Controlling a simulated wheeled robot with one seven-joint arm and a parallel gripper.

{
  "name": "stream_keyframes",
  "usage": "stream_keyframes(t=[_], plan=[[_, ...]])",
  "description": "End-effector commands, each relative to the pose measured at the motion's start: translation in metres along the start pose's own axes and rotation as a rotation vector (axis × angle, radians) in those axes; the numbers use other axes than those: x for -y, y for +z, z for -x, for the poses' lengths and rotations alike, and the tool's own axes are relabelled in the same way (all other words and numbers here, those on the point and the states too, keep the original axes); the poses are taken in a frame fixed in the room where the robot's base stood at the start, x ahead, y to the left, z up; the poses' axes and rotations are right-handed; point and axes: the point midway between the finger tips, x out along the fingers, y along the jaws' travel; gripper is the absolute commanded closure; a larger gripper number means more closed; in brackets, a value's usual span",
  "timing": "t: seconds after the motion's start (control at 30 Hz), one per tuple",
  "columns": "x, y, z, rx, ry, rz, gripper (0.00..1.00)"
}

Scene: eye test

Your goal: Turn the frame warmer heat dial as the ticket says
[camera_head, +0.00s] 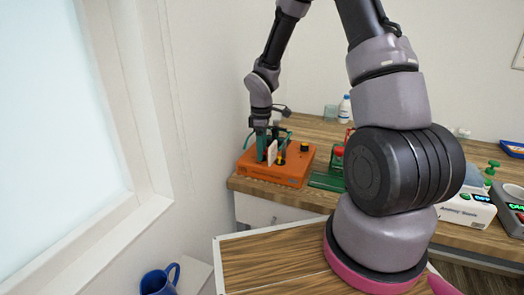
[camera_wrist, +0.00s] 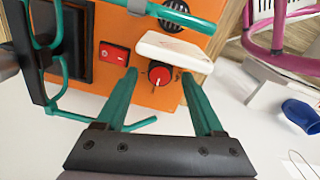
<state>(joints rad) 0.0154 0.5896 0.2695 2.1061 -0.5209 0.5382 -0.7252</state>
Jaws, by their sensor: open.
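The frame warmer (camera_head: 262,171) is an orange box at the left end of the wooden counter. Its orange face fills the upper wrist view (camera_wrist: 145,84). The heat dial (camera_wrist: 160,76) is a small red round knob with a pale pointer mark, on that face. My gripper (camera_head: 270,155) is over the warmer; in the wrist view its green fingers (camera_wrist: 159,76) are open, one on each side of the dial. I cannot tell whether they touch it. A white slab (camera_wrist: 177,50) stands just beyond the dial. No readable ticket shows.
A red rocker switch (camera_wrist: 114,53) sits left of the dial. A teal bar (camera_wrist: 176,14) and a pink frame (camera_wrist: 290,62) are nearby.

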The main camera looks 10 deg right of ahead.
Motion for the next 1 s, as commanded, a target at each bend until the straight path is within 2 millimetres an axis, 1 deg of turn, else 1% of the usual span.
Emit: stream_keyframes(t=[0.1, 0.37, 0.47, 0.5, 0.53, 0.57, 0.83, 1.0], plan=[[-0.0001, 0.0005, -0.0063, 0.0, 0.0, -0.001, 0.3], [-0.0002, 0.0005, -0.0071, 0.0, 0.001, -0.001, 0.3], [-0.0002, 0.0005, -0.007, 0.0, 0.0, -0.001, 0.65], [-0.0001, 0.0005, -0.007, 0.0, 0.0, -0.001, 0.8], [-0.0002, 0.0004, -0.0069, 0.0, 0.001, -0.001, 0.92], [-0.0002, 0.0004, -0.0069, 0.0, 0.001, -0.001, 1.0], [-0.0003, 0.0003, -0.0067, 0.0, 0.001, -0.017, 1.0], [0.0001, -0.0003, -0.0067, 0.003, 0.001, -0.076, 1.0]])
